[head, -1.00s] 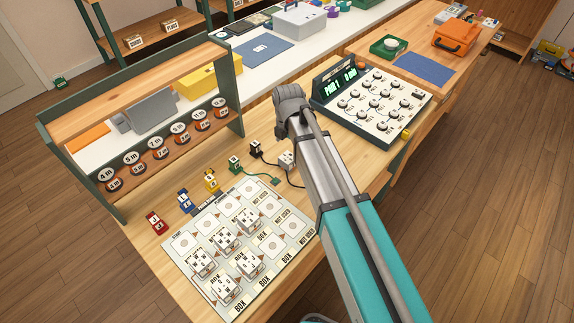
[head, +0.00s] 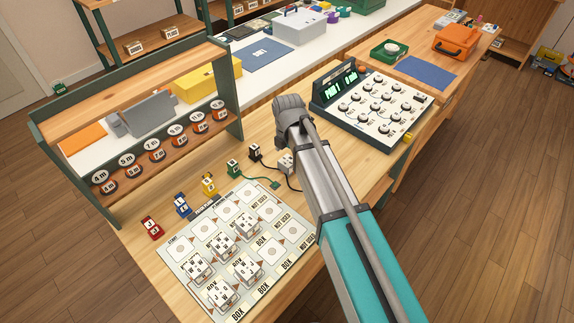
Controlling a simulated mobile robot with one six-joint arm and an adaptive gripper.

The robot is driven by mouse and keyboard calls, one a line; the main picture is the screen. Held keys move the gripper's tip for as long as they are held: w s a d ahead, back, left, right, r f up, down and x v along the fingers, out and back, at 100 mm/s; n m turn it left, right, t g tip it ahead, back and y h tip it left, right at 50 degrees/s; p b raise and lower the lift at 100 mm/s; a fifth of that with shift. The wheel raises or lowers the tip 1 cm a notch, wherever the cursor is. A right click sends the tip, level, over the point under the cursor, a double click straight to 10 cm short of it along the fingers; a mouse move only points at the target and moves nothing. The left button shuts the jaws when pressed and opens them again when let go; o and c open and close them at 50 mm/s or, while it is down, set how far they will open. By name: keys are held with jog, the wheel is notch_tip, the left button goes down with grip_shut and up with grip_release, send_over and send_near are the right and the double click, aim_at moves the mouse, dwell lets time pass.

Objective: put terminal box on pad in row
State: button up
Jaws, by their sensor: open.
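Several white terminal boxes with dark lettering stand on a pale printed mat (head: 180,270) at the front left of the wooden bench. They include a left box (head: 198,269), a middle box (head: 222,243), an upper box (head: 246,225), a right box (head: 247,268) and a front box (head: 221,294). Bare round pads show along the mat's back edge, such as the pad beside START (head: 180,247), and at its right. A further white block (head: 286,162) sits beside my arm. My arm reaches over the bench right of the mat; its jaws are not visible.
Small red (head: 151,228), blue (head: 183,206), yellow (head: 209,185), green (head: 233,167) and black (head: 255,152) blocks line the mat's back side. A shelf rack (head: 135,165) with round tags stands behind. A dial console (head: 375,102) with a lit display is at right.

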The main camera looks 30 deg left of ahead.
aim_at(288, 160)
jog(key=shift+f+b, duration=2.35)
jog(key=shift+f, duration=0.2)
jog(key=shift+c, duration=0.3)
jog(key=c, duration=1.2)
jog(key=shift+o, duration=0.2)
jog(key=shift+r, duration=0.25)
notch_tip(288, 160, up, 3)
jog(key=p, duration=0.3)
jog(key=s+d+r+p, duration=0.9)
jog(key=d+p, duration=0.1)
jog(key=shift+s+d+r, duration=0.15)
jog(key=shift+d+r, duration=0.1)
jog(key=shift+r, duration=0.05)
